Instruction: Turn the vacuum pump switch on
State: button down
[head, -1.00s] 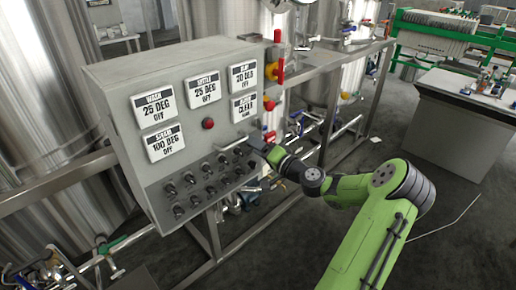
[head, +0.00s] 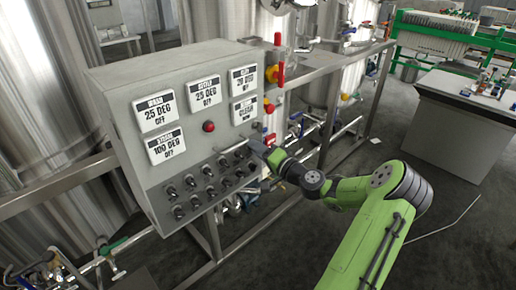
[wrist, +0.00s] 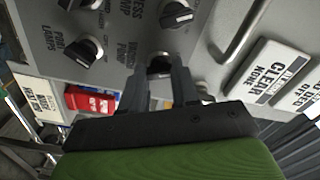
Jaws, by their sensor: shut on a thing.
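The vacuum pump switch (wrist: 160,64) is a black rotary knob on the grey control panel, beside a label partly readable as "pump" in the wrist view. My gripper (wrist: 161,75) is shut on this knob, with one finger on each side. The fingers hide much of the knob, so its pointer position cannot be told. In the head view my gripper (head: 258,147) reaches the right end of the knob rows on the panel (head: 190,85), and the knob there is hidden behind it.
Neighbouring black knobs (wrist: 83,52) sit close by, one labelled for lamps. A metal handle (wrist: 238,32) and a red part (wrist: 90,102) are near my fingers. Label plates and a red button (head: 208,126) are higher on the panel. Pipes and a frame stand behind.

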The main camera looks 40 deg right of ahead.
jog(key=m+p, duration=0.9)
jog(key=m, duration=0.1)
jog(key=shift+f+m, duration=0.15)
jog(key=shift+m, duration=0.25)
dwell(0.4)
jog(key=c, duration=0.8)
grip_release()
jog(key=shift+c, duration=0.2)
jog(key=s, duration=1.5)
jog(key=shift+s+d+p, duration=0.25)
jog(key=shift+s+p, duration=0.15)
